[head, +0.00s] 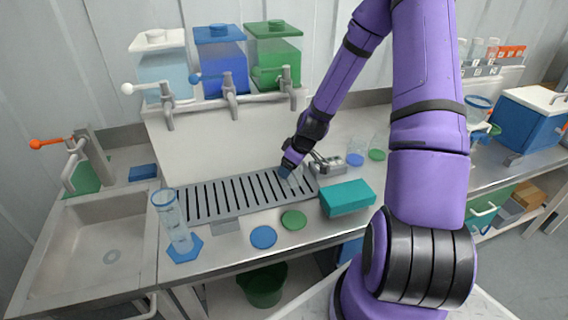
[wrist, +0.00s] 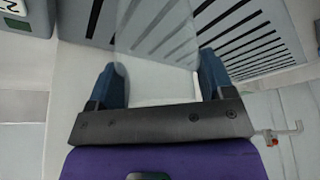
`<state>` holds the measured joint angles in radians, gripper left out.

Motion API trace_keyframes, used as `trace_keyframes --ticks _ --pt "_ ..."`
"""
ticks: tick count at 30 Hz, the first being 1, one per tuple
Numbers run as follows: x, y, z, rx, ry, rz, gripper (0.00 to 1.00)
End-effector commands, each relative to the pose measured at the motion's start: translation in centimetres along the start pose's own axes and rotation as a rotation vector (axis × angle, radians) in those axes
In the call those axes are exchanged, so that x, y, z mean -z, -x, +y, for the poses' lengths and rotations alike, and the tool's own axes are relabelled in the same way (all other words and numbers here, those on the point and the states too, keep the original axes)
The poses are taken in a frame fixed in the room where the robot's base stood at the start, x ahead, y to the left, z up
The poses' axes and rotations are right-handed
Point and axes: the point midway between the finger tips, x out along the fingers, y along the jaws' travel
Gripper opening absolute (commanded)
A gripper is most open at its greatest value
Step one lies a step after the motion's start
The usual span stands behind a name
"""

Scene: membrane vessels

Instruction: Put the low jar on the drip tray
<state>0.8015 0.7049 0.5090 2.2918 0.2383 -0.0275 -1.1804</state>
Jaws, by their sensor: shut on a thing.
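My gripper (head: 287,171) is over the right end of the drip tray (head: 222,224), a grey slotted tray below the taps. In the wrist view my gripper (wrist: 161,78) has its two blue fingers on either side of a clear, see-through jar (wrist: 156,42), which I take to be the low jar. The tray's dark slots show through and around it. In the head view the jar is barely visible at the fingertips. I cannot tell whether its bottom touches the tray.
A teal box (head: 346,199) stands just right of the tray. A blue disc (head: 263,237) and a green disc (head: 293,220) lie in front. A tall clear cylinder (head: 172,218) stands at front left. Taps (head: 229,100) hang above the tray. A sink (head: 105,240) is at left.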

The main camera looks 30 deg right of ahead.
Motion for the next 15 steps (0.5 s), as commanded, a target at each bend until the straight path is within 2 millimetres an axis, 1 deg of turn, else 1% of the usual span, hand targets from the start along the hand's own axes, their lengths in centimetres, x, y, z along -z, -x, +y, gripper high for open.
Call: trace_keyframes --ticks 2,11,12,14,15 --pt "-0.33 -0.2 0.02 -0.001 -0.001 0.001 0.51" --pt "-0.36 -0.4 0.0 -0.001 0.001 0.001 0.51" --pt "-0.38 -0.46 0.0 -0.001 0.001 0.001 0.77" --pt "-0.37 -0.43 0.01 -0.001 0.001 0.001 0.91" --pt "-0.36 -0.42 0.01 -0.001 0.001 0.001 1.0"
